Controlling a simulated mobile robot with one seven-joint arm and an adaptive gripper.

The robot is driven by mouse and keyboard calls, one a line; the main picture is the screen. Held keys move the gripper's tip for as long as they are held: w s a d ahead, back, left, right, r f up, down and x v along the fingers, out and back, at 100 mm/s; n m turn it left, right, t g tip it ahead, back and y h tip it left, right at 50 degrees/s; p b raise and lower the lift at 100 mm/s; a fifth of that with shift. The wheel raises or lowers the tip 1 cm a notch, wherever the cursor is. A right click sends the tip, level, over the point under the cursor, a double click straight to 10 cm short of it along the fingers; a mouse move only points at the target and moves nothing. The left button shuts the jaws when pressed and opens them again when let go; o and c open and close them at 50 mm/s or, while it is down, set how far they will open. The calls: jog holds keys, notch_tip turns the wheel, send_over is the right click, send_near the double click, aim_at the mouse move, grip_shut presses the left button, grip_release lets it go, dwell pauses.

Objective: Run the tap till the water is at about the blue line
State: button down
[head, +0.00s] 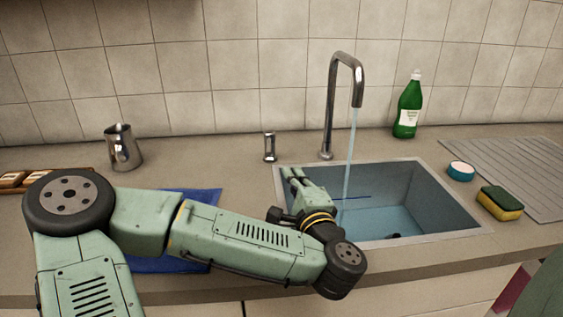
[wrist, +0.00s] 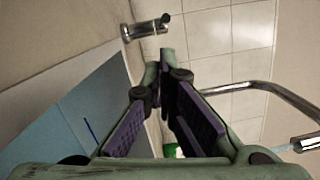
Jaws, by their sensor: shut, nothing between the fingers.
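The tap (head: 345,90) is running, and a thin stream of water (head: 349,150) falls from its spout into the sink (head: 447,232). Pale blue water (head: 385,220) covers the sink bottom. The blue line (head: 352,197) is on the sink wall, a little above the water's edge; it also shows in the wrist view (wrist: 90,131). The small metal tap lever (head: 269,147) stands on the counter left of the spout and shows in the wrist view (wrist: 145,27). My gripper (head: 290,176) is shut and empty over the sink's left rim, apart from the lever.
A green bottle (head: 408,108) stands behind the sink. A round tub (head: 460,171), a sponge (head: 500,203) and a ribbed drainer (head: 520,175) lie to its right. A metal jug (head: 123,148) and a blue cloth (head: 205,197) are on the left.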

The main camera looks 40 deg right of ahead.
aim_at(269, 144)
jog(key=p+x, duration=0.3)
jog(key=x, duration=0.5)
jog(key=shift+w+d, duration=0.3)
jog(key=shift+w+a+m+g+h+b, duration=0.25)
jog(key=shift+a+m+g+h+b, duration=0.6)
jog(key=shift+b, duration=1)
jog(key=shift+w+a+m+g+h+b, duration=0.25)
jog(key=shift+a+m+g+h+b, duration=0.25)
jog(key=shift+h+b, duration=1.05)
jog(key=shift+d+y, duration=0.15)
jog(key=shift+y, duration=0.15)
jog(key=shift+s+b, duration=0.1)
jog(key=shift+b, duration=0.2)
